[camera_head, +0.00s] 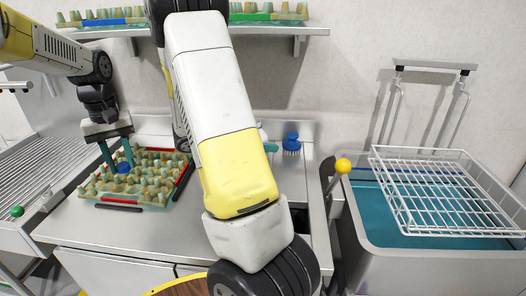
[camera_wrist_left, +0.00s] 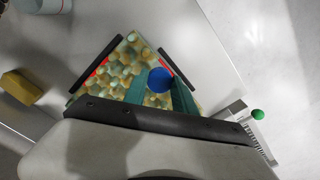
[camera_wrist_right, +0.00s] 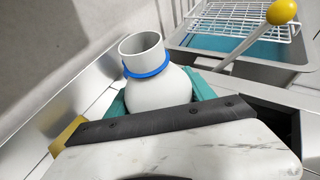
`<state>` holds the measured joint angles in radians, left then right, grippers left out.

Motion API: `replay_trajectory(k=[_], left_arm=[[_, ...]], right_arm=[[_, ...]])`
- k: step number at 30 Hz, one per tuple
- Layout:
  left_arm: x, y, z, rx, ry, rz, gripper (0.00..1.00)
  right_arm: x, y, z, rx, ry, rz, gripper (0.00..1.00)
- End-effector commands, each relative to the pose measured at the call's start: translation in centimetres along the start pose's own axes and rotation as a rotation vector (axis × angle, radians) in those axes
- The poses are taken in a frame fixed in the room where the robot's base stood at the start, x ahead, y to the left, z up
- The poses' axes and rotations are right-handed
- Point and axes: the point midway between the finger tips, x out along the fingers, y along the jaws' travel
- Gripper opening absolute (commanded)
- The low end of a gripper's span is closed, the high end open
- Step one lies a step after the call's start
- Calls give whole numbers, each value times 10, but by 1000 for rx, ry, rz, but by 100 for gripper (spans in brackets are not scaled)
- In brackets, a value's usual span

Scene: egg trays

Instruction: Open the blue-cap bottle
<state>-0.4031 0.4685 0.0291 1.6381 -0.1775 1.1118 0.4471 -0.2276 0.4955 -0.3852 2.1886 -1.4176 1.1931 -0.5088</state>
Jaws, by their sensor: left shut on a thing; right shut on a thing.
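The blue cap (camera_wrist_left: 160,79) is between the green fingers of my left gripper (camera_wrist_left: 160,92), above the egg tray. In the head view, my left gripper (camera_head: 120,160) points down with the blue cap (camera_head: 123,168) at its fingertips. The white bottle (camera_wrist_right: 160,92) stands in the right wrist view, its neck open and bare, with a blue ring below the neck. My right gripper (camera_wrist_right: 158,98) is shut around the bottle's body. The cap and bottle are apart.
The egg tray (camera_head: 120,201), with red and black edges, lies on the counter under my left gripper. A blue brush (camera_head: 291,143) stands at the counter's back. A sink (camera_head: 365,215) with a wire rack (camera_head: 450,190) is on the right. A yellow block (camera_wrist_left: 18,86) lies on the counter.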

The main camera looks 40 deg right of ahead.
Motion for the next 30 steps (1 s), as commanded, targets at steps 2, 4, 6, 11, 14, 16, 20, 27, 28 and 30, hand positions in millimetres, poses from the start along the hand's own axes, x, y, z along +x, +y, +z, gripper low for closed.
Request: replay_trajectory(k=[2, 4, 6, 11, 14, 16, 20, 27, 28, 30], left_arm=[[0, 0, 0, 0, 0, 0, 0], [0, 0, 0, 0, 0, 0, 0], [0, 0, 0, 0, 0, 0, 0], [0, 0, 0, 0, 0, 0, 0], [0, 0, 0, 0, 0, 0, 0], [0, 0, 0, 0, 0, 0, 0], [0, 0, 0, 0, 0, 0, 0], [0, 0, 0, 0, 0, 0, 0], [0, 0, 0, 0, 0, 0, 0], [0, 0, 0, 0, 0, 0, 0]], right_arm=[[4, 0, -10, -4, -2, -2, 0], [8, 0, -18, -4, -3, -3, 0], [10, 0, -25, -3, -2, -2, 0], [11, 0, -27, 1, -1, 0, 0], [11, 0, -27, 1, -1, -1, 0], [11, 0, -28, 0, -1, -1, 0], [12, 0, -30, 0, 0, 0, 70], [12, 0, -30, 0, 0, 0, 84], [12, 0, -30, 0, 0, 0, 84], [12, 0, -30, 0, 0, 0, 84]])
